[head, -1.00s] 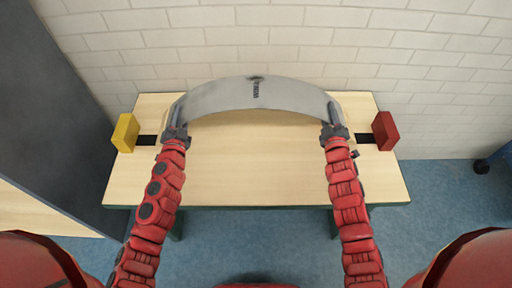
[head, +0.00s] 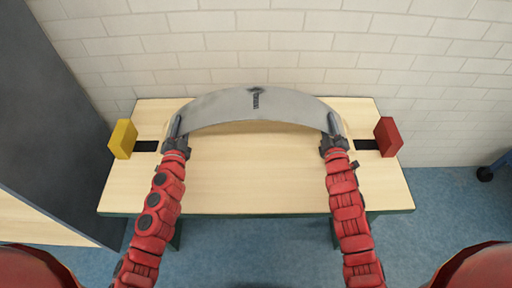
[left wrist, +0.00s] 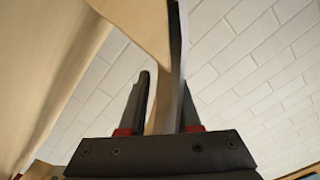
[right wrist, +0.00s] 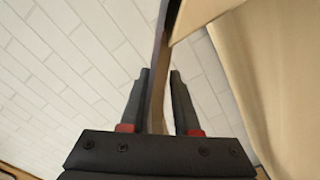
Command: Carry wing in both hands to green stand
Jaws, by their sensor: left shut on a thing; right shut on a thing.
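The wing (head: 250,106) is a grey curved band with a dark mark at its middle. It spans between my two grippers above the wooden table in the head view. My left gripper (head: 175,135) is shut on its left end, and my right gripper (head: 332,137) is shut on its right end. In the left wrist view the wing's edge (left wrist: 176,60) stands between the fingers. In the right wrist view the edge (right wrist: 158,80) runs between the fingers too. No green stand is clearly seen, only a dark green table frame (head: 178,235).
The wooden table (head: 250,180) has a yellow block (head: 123,138) at its left and a red block (head: 387,137) at its right, each beside a dark strip. A dark grey panel (head: 55,120) stands at the left. A white brick wall (head: 300,50) is behind. The table's front is clear.

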